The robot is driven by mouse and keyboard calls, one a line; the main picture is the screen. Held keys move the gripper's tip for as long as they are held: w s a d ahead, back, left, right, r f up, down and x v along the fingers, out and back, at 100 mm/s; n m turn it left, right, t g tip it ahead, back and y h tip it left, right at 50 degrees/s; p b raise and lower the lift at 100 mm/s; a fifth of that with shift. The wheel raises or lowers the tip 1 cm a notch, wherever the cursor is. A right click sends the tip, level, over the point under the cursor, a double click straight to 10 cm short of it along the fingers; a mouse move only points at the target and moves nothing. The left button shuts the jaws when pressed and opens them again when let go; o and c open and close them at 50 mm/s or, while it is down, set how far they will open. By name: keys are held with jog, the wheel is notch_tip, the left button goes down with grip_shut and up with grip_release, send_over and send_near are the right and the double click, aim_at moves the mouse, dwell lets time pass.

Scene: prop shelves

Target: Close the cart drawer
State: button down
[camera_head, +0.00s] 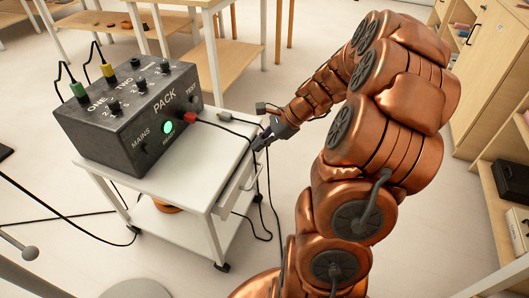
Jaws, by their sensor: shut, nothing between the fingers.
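The white cart (105,170) stands left of my arm, with a flat top and a lower shelf. Its drawer (235,188) is under the top on the side facing my arm, with a thin handle (252,178). The drawer seems to stick out a little past the top's edge, but how far is hard to tell. My gripper (257,146) is shut and empty, by the cart's right edge near the far end of the drawer. I cannot tell whether its fingertips touch the drawer.
A dark box (125,120) with knobs, coloured plugs and a lit green button sits on the cart. Black cables trail over the cart and floor. Wooden tables (235,62) stand behind. A wooden cabinet (495,75) and shelves are at right. Floor is open between.

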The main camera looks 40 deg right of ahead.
jog(key=d+f+m+t+h+b, duration=0.1)
jog(key=d+f+m+t, duration=0.2)
jog(key=d, duration=0.4)
jog(key=d+f+m+h+b, duration=0.1)
jog(key=d+f+m, duration=0.3)
jog(key=d, duration=0.3)
jog(key=w+a+r+b+x, duration=0.1)
jog(key=b+x, duration=0.3)
jog(key=x, duration=0.8)
jog(key=shift+r, duration=0.45)
jog(key=shift+w, duration=0.2)
